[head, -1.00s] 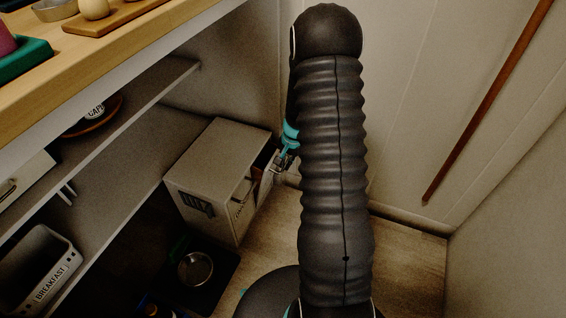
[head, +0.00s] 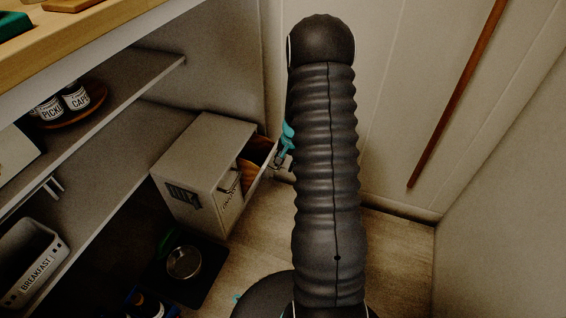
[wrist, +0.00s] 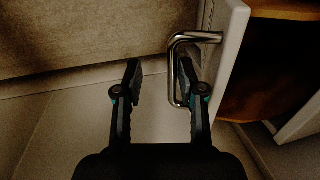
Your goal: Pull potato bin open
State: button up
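A pale cabinet (head: 205,150) stands on the floor with two bin fronts; the printed labels are too small to read surely. The upper bin front (head: 264,157) stands out from the cabinet, with brown inside showing behind it. In the wrist view its white panel (wrist: 231,60) carries a bent metal handle (wrist: 177,65). My gripper (wrist: 160,72) has its fingers apart, with the handle's bar between them, close to the right finger. In the head view my gripper (head: 284,150) is at the bin front, mostly hidden by my arm.
Shelves (head: 120,90) and a wooden counter (head: 90,45) lie left. A breakfast bin (head: 35,265) is on the low shelf, and a metal bowl (head: 184,262) sits on a dark mat by the cabinet. A brown rail (head: 455,100) is on the right wall. Floor (head: 400,260) right of my arm is clear.

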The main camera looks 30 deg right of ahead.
jog(key=shift+d+r, duration=0.1)
jog(key=s+d+r+p, duration=0.2)
jog(key=s+r+p, duration=0.1)
jog(key=r, duration=0.3)
jog(key=s+d+r+p, duration=0.3)
jog(key=s+r, duration=0.1)
jog(key=r, duration=0.3)
jog(key=shift+p, duration=0.35)
dwell(1.3)
jog(key=shift+d, duration=0.1)
jog(key=shift+r, duration=0.1)
dwell(0.3)
notch_tip(320, 180, up, 12)
jog(key=s+d, duration=0.1)
jog(key=shift+s+d, duration=0.15)
jog(key=shift+s, duration=0.2)
dwell(0.6)
